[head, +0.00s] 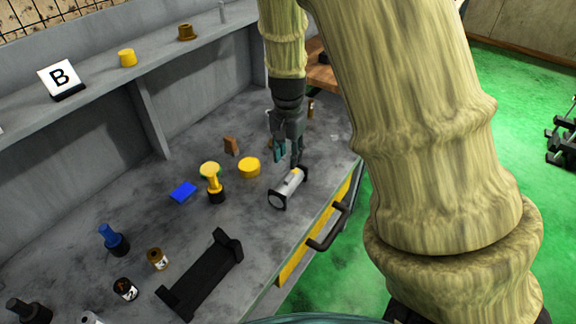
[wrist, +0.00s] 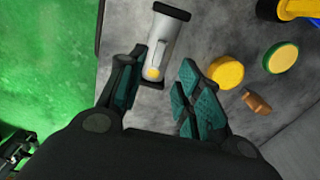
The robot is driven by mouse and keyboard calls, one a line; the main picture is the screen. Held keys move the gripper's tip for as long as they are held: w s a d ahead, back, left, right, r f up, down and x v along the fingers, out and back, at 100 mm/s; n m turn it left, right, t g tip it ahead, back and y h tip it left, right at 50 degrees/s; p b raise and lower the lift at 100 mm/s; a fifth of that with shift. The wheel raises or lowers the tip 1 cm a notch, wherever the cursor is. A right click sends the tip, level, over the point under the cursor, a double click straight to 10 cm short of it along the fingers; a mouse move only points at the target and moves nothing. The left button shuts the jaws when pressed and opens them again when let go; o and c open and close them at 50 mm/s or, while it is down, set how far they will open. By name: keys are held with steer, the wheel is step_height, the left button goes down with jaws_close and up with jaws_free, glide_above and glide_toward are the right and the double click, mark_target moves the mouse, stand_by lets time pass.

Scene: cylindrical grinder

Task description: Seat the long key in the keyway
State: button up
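A silver cylinder with black end collars (head: 289,187) lies on the bench near its front edge. In the wrist view the cylinder (wrist: 170,42) lies beyond and between my fingertips. A pale narrow strip (wrist: 158,54) runs along its upper side, with a round yellow spot (wrist: 152,73) at the near end. I cannot tell whether the strip is the empty keyway or a key lying in it. My gripper (head: 288,158) points down just above and behind the cylinder's far end. In the wrist view the fingers (wrist: 163,62) are apart, with nothing clearly held between them.
A yellow disc (head: 249,167), a yellow-and-black plug (head: 215,187), a brown block (head: 231,146) and a blue block (head: 183,191) stand left of the cylinder. A black cradle (head: 203,275) lies nearer. A drawer handle (head: 328,228) sticks out in front. A shelf (head: 100,82) runs along the back.

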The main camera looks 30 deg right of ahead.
steer(key=shift+r, duration=1.6)
